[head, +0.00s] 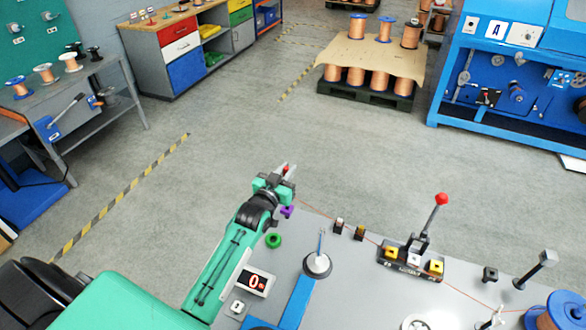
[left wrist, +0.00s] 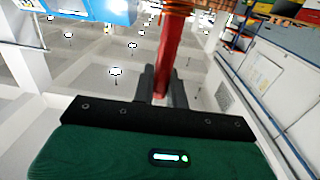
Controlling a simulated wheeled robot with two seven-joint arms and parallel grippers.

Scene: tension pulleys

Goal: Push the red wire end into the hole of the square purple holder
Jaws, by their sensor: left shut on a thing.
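The red wire end shows as a red rod (left wrist: 172,45) in the left wrist view, standing between my left gripper's fingers (left wrist: 163,82). In the head view, my left gripper (head: 284,174) is at the far left corner of the grey table, shut on the red wire end (head: 286,168). The purple holder (head: 287,211) shows just below the gripper, partly hidden by my arm. Its hole cannot be made out. The red end looks apart from the holder. My right gripper is not in view.
A thin orange wire (head: 322,217) runs over the table (head: 345,290) past small black blocks to a lever fixture (head: 412,262) with a red knob. A green ring (head: 273,240), a post on a round base (head: 317,263) and a display box (head: 257,281) stand near my arm.

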